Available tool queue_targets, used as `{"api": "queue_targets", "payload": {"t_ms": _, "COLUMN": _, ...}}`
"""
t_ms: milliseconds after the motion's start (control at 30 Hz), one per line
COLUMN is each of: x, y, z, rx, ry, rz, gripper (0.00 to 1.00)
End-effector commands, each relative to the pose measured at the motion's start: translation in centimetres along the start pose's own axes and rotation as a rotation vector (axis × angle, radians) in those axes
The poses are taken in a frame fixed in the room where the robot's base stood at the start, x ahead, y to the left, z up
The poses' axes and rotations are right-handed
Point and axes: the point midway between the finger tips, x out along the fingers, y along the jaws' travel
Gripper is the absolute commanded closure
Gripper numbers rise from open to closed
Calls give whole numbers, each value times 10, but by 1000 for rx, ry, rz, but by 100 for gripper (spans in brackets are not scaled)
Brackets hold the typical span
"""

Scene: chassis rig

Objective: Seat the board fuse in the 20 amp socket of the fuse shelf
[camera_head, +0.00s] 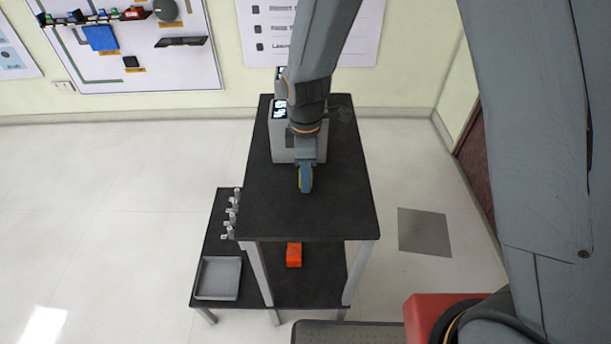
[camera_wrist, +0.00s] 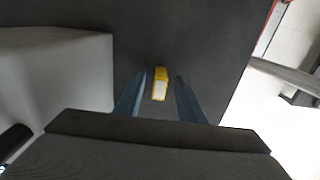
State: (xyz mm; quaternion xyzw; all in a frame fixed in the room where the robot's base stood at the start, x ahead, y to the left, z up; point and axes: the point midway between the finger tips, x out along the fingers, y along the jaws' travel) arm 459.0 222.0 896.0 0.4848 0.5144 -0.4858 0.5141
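The board fuse (camera_wrist: 160,84) is a small yellow block with a pale face. In the wrist view it shows between the two blue fingers of my gripper (camera_wrist: 161,88), over the black table top. A dark gap shows on each side of it, so the fingers are open and do not touch it. I cannot tell the 20 amp socket of the fuse shelf in either view.
A grey box (camera_head: 283,150) with dark labelled panels stands just behind my gripper, partly hidden by my arm; it is close on the left in the wrist view (camera_wrist: 60,85). Several pale clips (camera_head: 232,212) line the table's left side. A grey tray (camera_head: 218,278) and an orange block (camera_head: 294,255) sit lower.

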Motion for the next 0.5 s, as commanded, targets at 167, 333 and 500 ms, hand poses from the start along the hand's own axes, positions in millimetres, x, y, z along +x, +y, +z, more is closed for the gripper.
{"api": "queue_targets", "payload": {"t_ms": 167, "x": 5, "y": 0, "z": 0, "rx": 0, "ry": 1, "rz": 2, "gripper": 64}}
{"api": "queue_targets", "payload": {"t_ms": 333, "x": 4, "y": 0, "z": 0, "rx": 0, "ry": 1, "rz": 2, "gripper": 66}}
{"api": "queue_targets", "payload": {"t_ms": 500, "x": 4, "y": 0, "z": 0, "rx": 0, "ry": 1, "rz": 2, "gripper": 94}}
